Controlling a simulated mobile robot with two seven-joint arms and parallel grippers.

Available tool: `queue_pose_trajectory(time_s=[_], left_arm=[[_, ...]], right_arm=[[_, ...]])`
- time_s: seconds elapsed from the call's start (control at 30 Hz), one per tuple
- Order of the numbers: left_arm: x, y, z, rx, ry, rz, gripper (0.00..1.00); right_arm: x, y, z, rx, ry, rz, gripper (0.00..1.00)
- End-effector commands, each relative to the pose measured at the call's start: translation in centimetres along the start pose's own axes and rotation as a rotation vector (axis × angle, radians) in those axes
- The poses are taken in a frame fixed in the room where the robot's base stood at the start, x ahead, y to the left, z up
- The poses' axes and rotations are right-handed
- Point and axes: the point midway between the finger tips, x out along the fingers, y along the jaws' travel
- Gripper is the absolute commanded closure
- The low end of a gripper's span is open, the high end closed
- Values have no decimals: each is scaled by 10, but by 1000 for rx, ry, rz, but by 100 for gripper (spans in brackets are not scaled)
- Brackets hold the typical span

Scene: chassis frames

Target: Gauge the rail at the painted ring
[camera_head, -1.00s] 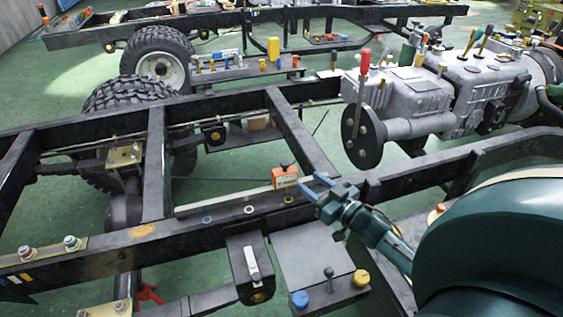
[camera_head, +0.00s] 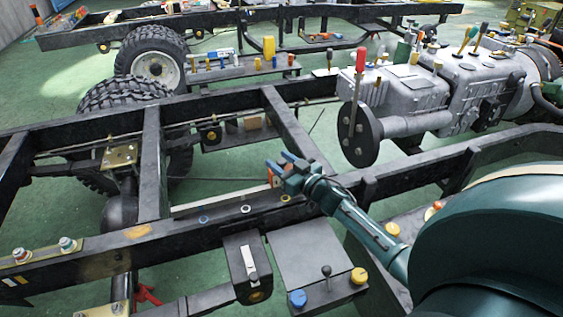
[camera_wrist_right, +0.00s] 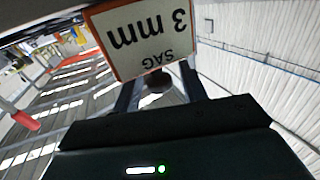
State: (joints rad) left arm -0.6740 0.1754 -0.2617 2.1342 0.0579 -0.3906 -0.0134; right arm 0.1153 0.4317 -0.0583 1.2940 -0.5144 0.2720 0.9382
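An orange-edged gauge block (camera_head: 270,178) sits on the chassis rail (camera_head: 340,185), at the right end of a pale strip (camera_head: 222,198); my gripper partly hides it. In the right wrist view the gauge (camera_wrist_right: 145,35) shows a "3 mm SAG" label, upside down. My right gripper (camera_head: 279,163) is at the gauge, its blue fingers apart. In the wrist view a dark round knob (camera_wrist_right: 156,81) lies between the fingers, with a gap on the right side. My left gripper is out of view.
A grey plate with a black lever and blue and yellow knobs (camera_head: 310,262) hangs in front of the rail. A dark box with a white handle (camera_head: 248,262) is beside it. The engine with a red-handled lever (camera_head: 360,62) stands behind right. A crossmember (camera_head: 290,125) runs behind the gauge.

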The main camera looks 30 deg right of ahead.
Motion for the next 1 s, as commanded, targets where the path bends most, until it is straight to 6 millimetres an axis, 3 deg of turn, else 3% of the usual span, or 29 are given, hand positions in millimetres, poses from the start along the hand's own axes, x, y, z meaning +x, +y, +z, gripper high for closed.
queue_pose_trajectory(time_s=[0.5,0.8,0.87,1.0], left_arm=[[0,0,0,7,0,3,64],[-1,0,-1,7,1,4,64],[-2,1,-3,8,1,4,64],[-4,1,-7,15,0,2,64]], right_arm=[[0,0,0,0,0,0,100],[1,-3,0,1,1,-1,100],[4,-10,-1,3,2,-2,100],[17,-44,-2,8,4,-5,100]])
